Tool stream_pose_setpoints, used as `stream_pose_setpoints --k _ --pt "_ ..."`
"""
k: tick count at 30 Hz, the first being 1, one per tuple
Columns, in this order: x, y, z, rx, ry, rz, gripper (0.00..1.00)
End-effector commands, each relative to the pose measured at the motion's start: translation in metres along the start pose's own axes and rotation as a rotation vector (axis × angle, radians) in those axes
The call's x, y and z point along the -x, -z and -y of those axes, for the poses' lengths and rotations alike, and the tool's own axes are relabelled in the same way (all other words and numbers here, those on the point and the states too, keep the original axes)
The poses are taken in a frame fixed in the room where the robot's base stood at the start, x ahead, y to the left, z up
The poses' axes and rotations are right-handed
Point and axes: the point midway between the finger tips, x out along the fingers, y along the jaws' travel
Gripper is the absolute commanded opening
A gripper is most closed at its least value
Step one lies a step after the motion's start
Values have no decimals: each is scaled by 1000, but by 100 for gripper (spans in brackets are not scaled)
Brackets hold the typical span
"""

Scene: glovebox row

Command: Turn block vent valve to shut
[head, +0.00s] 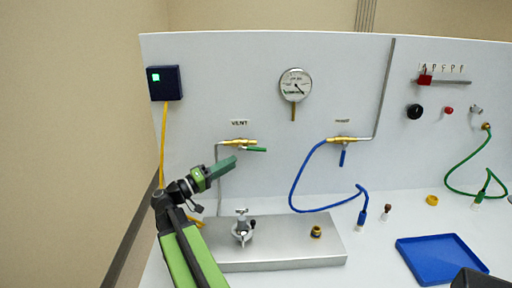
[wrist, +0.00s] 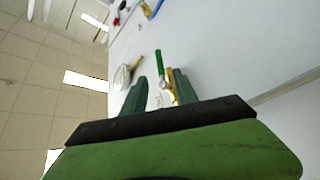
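A brass valve (head: 238,142) sits on the wall panel under a VENT label (head: 239,122). Its green lever (head: 256,149) points right, about level, in the head view. The lever (wrist: 159,66) and some brass fitting (wrist: 169,86) also show in the wrist view, beyond my fingertips. My gripper (head: 235,160) is just below and left of the lever in the head view. In the wrist view its two green fingers (wrist: 158,84) stand apart with nothing held between them. I cannot tell whether a finger touches the valve.
A metal block (head: 290,252) with a small silver fitting (head: 242,228) stands below my gripper. A gauge (head: 296,85) hangs up right. A second brass valve (head: 342,139) has a blue lever and hose. A blue tray (head: 440,258) lies at lower right.

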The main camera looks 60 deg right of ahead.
Motion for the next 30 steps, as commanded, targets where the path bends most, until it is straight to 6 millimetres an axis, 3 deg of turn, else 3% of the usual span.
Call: stream_pose_setpoints --k 6,13,18,26,30 --pt "-58 2 -3 1 -1 3 35" --pt "-105 2 -1 1 0 1 35" --pt "-119 1 0 1 1 -1 35" --pt "-121 1 0 0 2 -2 35" --pt "-120 1 0 0 2 -2 21"
